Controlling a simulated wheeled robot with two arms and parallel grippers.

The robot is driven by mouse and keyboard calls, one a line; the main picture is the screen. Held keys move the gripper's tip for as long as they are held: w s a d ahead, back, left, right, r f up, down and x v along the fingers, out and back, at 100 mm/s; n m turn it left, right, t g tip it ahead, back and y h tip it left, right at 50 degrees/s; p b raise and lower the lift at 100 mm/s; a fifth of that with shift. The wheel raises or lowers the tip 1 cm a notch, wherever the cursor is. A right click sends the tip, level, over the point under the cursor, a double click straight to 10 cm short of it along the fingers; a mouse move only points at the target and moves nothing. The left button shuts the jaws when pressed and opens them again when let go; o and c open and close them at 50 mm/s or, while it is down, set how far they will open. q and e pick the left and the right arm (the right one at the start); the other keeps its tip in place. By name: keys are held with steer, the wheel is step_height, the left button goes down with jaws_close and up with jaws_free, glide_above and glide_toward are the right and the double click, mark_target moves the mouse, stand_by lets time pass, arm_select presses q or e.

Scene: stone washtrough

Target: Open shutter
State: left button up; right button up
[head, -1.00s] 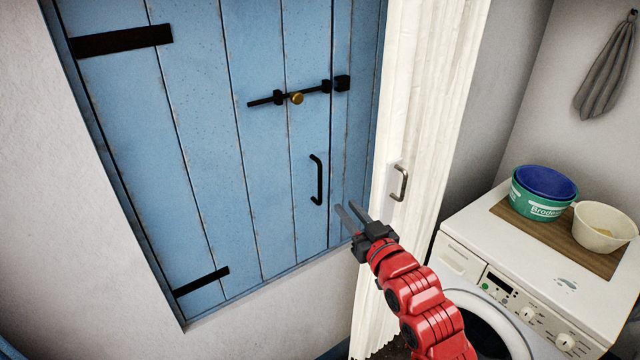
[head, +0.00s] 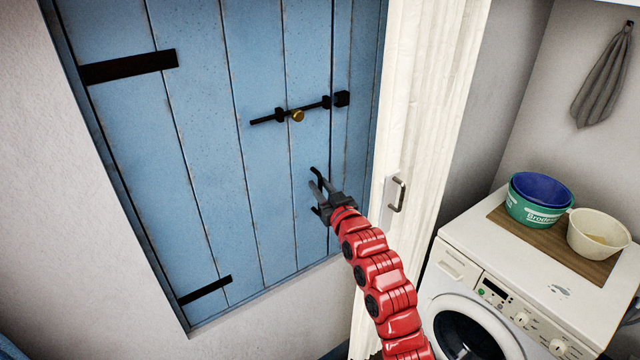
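The blue plank shutter (head: 215,150) fills the left and middle of the head view and sits closed in its frame. A black sliding bolt (head: 262,120) with a brass knob (head: 298,116) lies across it, its right end at the black keeper (head: 342,98). My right gripper (head: 313,178) is in front of the shutter below the bolt, its fingers apart. It overlaps the shutter's black pull handle (head: 318,211), which is mostly hidden. I cannot tell whether the handle is between the fingers or whether they touch it. My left gripper is not in view.
A white door or panel (head: 425,120) with a metal handle (head: 397,193) stands just right of the shutter. A washing machine (head: 465,240) at the right bears a wooden board with a green tub (head: 530,212) and a cream bowl (head: 598,233). A grey cloth (head: 602,80) hangs on the wall.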

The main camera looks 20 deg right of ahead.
steer(key=shift+w, duration=0.15)
jaws_close()
stand_by(1.4)
